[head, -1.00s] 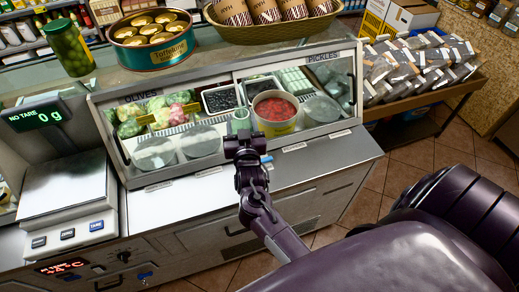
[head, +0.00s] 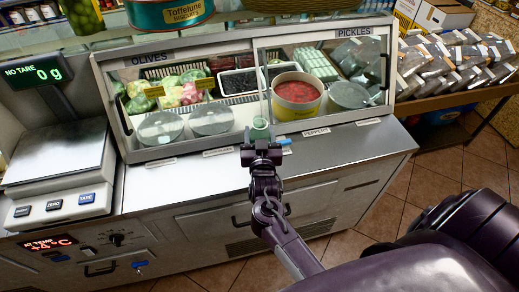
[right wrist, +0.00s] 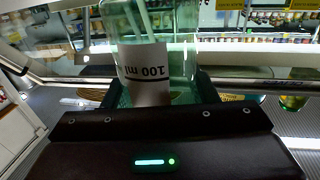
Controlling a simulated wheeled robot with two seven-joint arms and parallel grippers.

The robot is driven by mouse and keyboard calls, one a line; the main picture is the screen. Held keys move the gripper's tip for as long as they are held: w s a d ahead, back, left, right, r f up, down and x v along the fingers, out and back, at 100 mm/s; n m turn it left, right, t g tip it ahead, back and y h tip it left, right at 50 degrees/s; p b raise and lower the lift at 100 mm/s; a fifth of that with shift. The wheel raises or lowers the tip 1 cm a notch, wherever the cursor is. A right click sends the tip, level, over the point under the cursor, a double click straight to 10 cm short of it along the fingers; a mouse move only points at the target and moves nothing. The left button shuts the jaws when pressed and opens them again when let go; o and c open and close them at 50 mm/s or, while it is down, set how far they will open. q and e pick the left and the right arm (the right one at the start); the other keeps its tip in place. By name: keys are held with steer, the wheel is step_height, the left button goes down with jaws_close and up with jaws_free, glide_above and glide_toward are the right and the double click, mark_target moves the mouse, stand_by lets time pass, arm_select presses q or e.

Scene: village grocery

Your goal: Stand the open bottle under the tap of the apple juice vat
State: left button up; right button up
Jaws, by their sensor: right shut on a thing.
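My right gripper (head: 261,153) is shut on a pale green, see-through bottle (head: 260,130), which it holds in front of the deli case. In the right wrist view the bottle (right wrist: 180,60) stands between the fingers, with a white label reading 100 ml upside down in the picture. Its top end in the head view is too small to show whether it is open. My left gripper is in neither view. No apple juice vat or tap can be made out.
A steel counter (head: 190,190) carries a glass-fronted case (head: 130,130) of olives and pickles, with a red-filled tub (head: 297,112) inside. A scale (head: 60,165) stands at the left. A rack of packets (head: 450,70) is at the right, with tiled floor (head: 400,180) before it.

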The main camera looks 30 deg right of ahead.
step_height(320, 180, down, 4)
steer(key=b, duration=0.3)
steer(key=shift+b, duration=0.3)
steer(key=o, duration=1.1)
steer(key=shift+f, duration=0.1)
steer(key=shift+c, duration=0.2)
